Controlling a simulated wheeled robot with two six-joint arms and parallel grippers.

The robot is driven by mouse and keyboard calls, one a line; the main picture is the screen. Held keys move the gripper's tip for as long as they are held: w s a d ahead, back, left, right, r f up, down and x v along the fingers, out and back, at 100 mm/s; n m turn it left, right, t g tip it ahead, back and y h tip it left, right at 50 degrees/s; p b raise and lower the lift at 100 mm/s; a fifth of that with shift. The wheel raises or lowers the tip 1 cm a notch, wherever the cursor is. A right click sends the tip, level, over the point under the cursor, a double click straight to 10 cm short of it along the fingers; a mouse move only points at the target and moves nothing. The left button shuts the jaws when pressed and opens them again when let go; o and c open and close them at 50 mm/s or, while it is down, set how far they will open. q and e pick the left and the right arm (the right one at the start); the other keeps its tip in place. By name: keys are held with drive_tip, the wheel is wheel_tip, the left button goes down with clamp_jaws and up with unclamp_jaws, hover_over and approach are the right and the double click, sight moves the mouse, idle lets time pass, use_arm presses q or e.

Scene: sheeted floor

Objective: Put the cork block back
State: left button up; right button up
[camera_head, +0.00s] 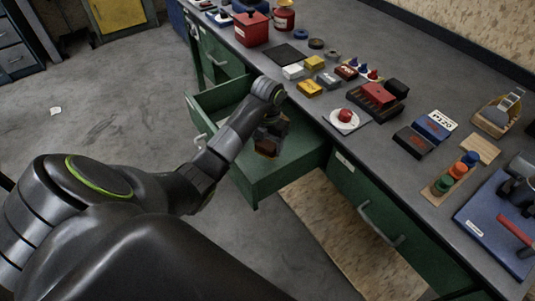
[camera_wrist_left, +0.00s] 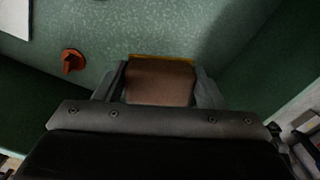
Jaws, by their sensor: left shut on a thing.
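My left gripper (camera_head: 268,143) is inside the open green drawer (camera_head: 291,168), pointing down. It is shut on a brown block, which looks like the cork block (camera_head: 265,150). In the left wrist view the brown block (camera_wrist_left: 160,82) sits between the two fingers (camera_wrist_left: 160,85), with a thin yellow edge along its far side. The drawer floor shows close behind it; I cannot tell whether the block touches it. My right gripper is not in view.
A small orange-red piece (camera_wrist_left: 72,60) lies in the drawer, left of the block. The grey bench top (camera_head: 320,105) beside the drawer holds several boxes, a dish with a red thing (camera_head: 346,116) and a dark tray with a red block (camera_head: 378,94). A second drawer (camera_head: 370,205) is shut.

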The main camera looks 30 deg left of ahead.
sight(268, 160)
use_arm(q)
drive_tip(key=shift+f, duration=2.25)
drive_tip(key=shift+f, duration=0.15)
drive_tip(key=o, duration=1)
drive_tip(key=shift+c, duration=0.2)
